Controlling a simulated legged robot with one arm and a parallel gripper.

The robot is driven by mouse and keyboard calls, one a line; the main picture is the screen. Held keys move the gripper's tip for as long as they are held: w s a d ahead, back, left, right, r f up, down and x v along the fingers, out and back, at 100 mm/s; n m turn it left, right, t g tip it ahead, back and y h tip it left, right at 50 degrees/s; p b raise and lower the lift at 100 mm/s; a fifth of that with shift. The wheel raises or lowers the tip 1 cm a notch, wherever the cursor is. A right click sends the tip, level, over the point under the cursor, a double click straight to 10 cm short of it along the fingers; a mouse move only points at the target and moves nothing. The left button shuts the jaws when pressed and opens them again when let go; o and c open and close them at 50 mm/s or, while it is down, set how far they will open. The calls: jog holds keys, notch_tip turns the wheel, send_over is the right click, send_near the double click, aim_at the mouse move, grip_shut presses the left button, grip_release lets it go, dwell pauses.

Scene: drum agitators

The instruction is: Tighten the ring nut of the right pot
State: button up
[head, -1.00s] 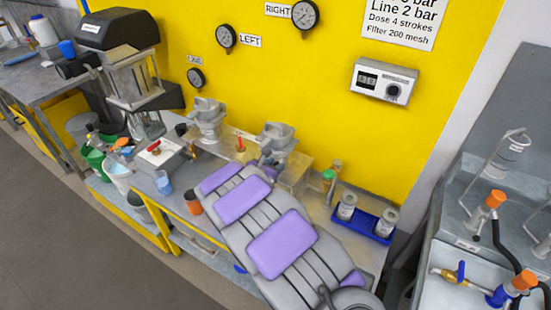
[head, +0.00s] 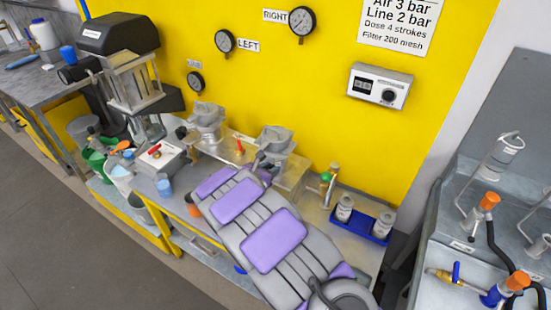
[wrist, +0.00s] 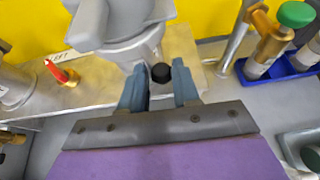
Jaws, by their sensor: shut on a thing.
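The right pot (head: 275,140), a grey metal cup on a bracket, stands on the bench against the yellow wall. Its lower body fills the top of the wrist view (wrist: 124,50). A black knob (wrist: 160,73) sticks out below the pot toward me. My gripper (wrist: 160,82) has its blue fingers on either side of this knob and is shut on it. I cannot tell whether the knob belongs to the ring nut, and the ring itself is not clear. In the head view my arm largely hides the gripper.
The left pot (head: 207,118) stands to the left, with a red-handled valve (head: 239,147) between the pots. To the right are a green-topped fitting (head: 326,178) and a blue tray (head: 348,226) holding two jars. Gauges and a controller (head: 380,86) are on the wall. The floor at left is clear.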

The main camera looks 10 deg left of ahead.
jog(key=shift+a+p, duration=0.5)
jog(key=shift+a, duration=0.5)
jog(key=shift+c, duration=0.4)
jog(key=shift+w+a+p, duration=0.15)
jog(key=shift+a+p, duration=0.5)
jog(key=shift+w+a+r+p, duration=0.15)
jog(key=shift+a+p, duration=0.25)
jog(key=shift+p, duration=0.25)
jog(key=shift+a, duration=0.35)
jog(key=shift+w+a+f+p, duration=0.2)
jog(key=shift+w+a+p, duration=0.2)
jog(key=shift+a+p, duration=0.45)
jog(key=shift+d, duration=0.1)
